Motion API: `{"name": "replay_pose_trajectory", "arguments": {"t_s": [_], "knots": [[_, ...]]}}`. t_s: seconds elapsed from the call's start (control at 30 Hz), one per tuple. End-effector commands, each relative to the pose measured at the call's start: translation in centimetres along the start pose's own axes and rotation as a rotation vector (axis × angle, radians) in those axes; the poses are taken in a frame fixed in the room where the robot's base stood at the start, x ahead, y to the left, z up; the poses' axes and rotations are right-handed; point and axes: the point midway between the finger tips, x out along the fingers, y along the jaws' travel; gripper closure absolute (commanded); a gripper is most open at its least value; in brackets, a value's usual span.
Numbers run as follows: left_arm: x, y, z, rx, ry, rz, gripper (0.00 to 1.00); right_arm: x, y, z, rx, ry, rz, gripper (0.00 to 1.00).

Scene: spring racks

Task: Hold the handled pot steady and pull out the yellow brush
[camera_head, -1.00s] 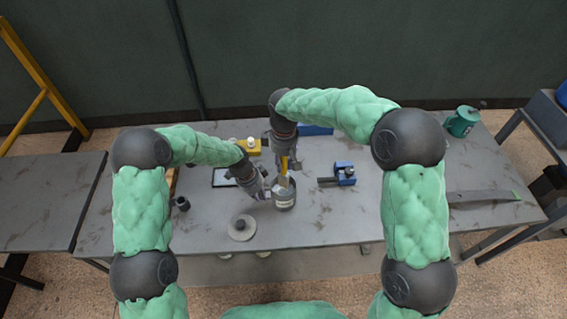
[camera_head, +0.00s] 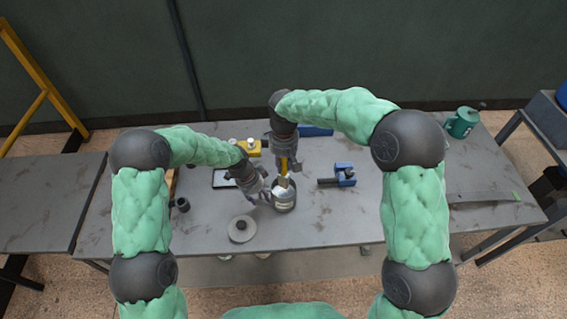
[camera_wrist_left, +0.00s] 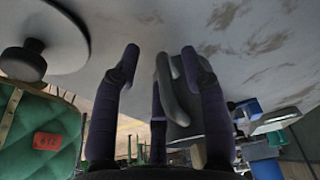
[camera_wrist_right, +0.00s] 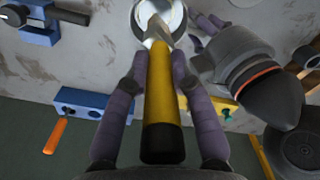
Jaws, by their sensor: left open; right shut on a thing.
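The handled pot (camera_head: 284,203) stands upright on the table, a grey can with a pale band. Its handle (camera_wrist_left: 172,90) shows in the left wrist view between the fingers of my left gripper (camera_wrist_left: 160,55). The left gripper (camera_head: 264,195) is open beside the pot, around the handle but not closed on it. The yellow brush (camera_wrist_right: 162,95) has a yellow handle with a black end. My right gripper (camera_wrist_right: 156,75) is shut on that handle from above. The brush's lower end is at the pot's mouth; how deep it sits is hard to tell.
A round grey lid-like disc (camera_head: 241,229) lies left of the pot. A blue clamp-like tool (camera_head: 338,175) lies to its right. The table front right of the pot is clear.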

Motion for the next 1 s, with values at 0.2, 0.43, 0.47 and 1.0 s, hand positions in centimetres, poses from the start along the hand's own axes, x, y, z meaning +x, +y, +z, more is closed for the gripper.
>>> {"name": "replay_pose_trajectory", "arguments": {"t_s": [0.2,0.43,0.47,1.0], "knots": [[-2.9,-0.2,0.0,0.001,0.000,-0.006,0.56,0.0,0.0,0.0,0.000,0.000,0.000,1.00],[-7.5,-0.2,0.0,0.000,0.001,-0.005,0.56,0.0,0.0,0.0,0.000,0.000,0.000,1.00],[-8.1,-0.2,0.0,0.000,0.001,-0.006,0.56,0.0,0.0,0.0,0.000,0.000,0.000,1.00],[-11.8,0.0,0.0,0.000,0.000,-0.001,0.56,0.0,0.0,0.0,0.000,0.000,0.000,1.00]]}}
